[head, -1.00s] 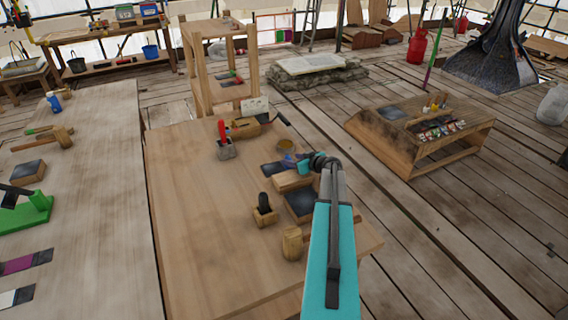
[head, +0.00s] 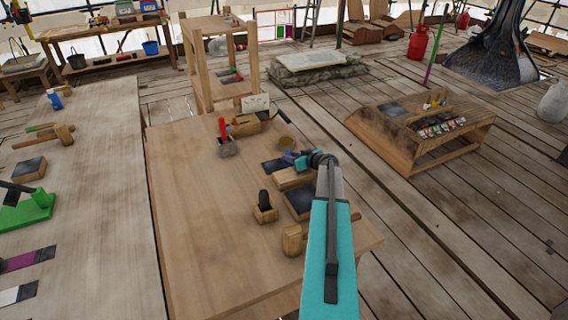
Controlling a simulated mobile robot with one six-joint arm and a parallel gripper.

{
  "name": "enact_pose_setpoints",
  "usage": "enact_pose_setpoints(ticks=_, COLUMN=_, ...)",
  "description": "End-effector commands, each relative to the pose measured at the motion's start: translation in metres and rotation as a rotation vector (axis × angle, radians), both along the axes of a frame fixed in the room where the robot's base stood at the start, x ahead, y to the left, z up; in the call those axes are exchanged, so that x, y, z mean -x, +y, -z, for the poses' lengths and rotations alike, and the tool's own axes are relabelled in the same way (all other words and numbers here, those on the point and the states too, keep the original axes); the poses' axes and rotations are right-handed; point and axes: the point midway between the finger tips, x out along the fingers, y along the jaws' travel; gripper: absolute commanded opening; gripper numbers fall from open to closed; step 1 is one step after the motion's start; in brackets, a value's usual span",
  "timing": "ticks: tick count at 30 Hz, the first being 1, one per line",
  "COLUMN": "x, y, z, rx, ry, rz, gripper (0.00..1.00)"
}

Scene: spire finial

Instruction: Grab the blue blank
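A small blue piece (head: 287,157), which looks like the blue blank, shows just beyond my gripper on the wooden table (head: 190,220). It is small and partly hidden, so its shape is unclear. My gripper (head: 296,160) is at the end of my teal arm, low over the right part of the table and right beside the blue piece. The wrist covers most of the fingers. I cannot tell whether they are open or closed, or whether they touch the piece.
A wooden block (head: 292,179) and a dark pad (head: 298,202) lie under and nearer than my gripper. A yellowish bowl (head: 286,142) stands just behind. The table's left-front area is clear.

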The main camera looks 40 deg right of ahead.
Motion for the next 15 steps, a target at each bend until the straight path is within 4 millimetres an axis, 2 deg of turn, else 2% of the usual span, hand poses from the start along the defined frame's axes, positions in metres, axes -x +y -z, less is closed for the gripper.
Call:
enact_pose_setpoints(ticks=1, x=0.0002, y=-0.0003, z=0.0001, rx=0.001, ry=0.000, rz=0.000, gripper=0.18)
enact_pose_setpoints(ticks=4, x=0.0004, y=-0.0005, z=0.0003, rx=0.001, ry=0.001, rz=0.000, gripper=0.01)
enact_pose_setpoints(ticks=15, x=0.0005, y=-0.0008, z=-0.0005, rx=0.000, ry=0.000, rz=0.001, gripper=0.00)
